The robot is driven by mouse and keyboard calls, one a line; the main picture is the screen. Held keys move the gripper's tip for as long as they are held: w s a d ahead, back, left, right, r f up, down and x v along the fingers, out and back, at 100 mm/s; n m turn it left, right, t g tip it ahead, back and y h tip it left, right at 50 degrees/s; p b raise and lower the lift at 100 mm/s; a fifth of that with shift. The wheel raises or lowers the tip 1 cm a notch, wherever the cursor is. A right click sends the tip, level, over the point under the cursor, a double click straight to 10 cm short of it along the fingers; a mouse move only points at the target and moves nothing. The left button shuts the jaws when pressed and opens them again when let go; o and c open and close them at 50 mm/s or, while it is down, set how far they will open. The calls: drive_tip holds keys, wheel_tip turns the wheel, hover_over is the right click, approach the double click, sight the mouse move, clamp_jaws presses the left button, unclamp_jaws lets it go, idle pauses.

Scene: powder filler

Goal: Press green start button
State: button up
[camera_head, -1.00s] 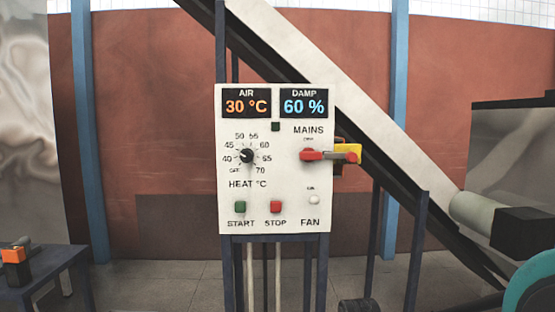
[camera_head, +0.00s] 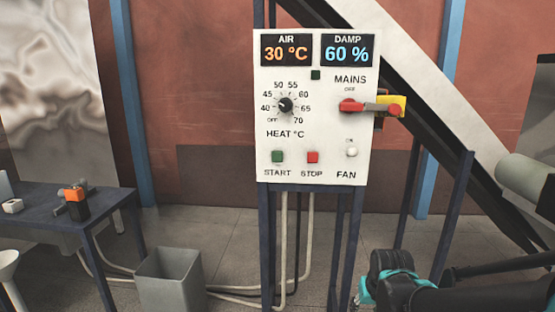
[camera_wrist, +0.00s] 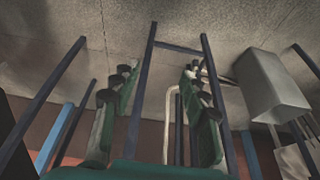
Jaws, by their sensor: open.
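The green start button (camera_head: 278,156) is on the lower left of the white control panel (camera_head: 330,135), above the word START. The red stop button (camera_head: 312,157) is just to its right. My gripper (camera_wrist: 158,75) shows in the wrist view with two green and black fingers spread apart and nothing between them. The start button does not show in the wrist view, where the dark stand legs are behind the fingers. In the head view, black and teal parts of my arm are at the lower right, below and apart from the panel.
The panel also carries a heat dial (camera_head: 285,105), a red mains handle (camera_head: 352,106) and a white fan switch (camera_head: 352,152). A grey bin (camera_head: 170,282) stands left of the panel's legs. A dark table (camera_head: 60,215) is farther left. Pale cables lie on the floor.

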clamp_jaws()
idle(1.4)
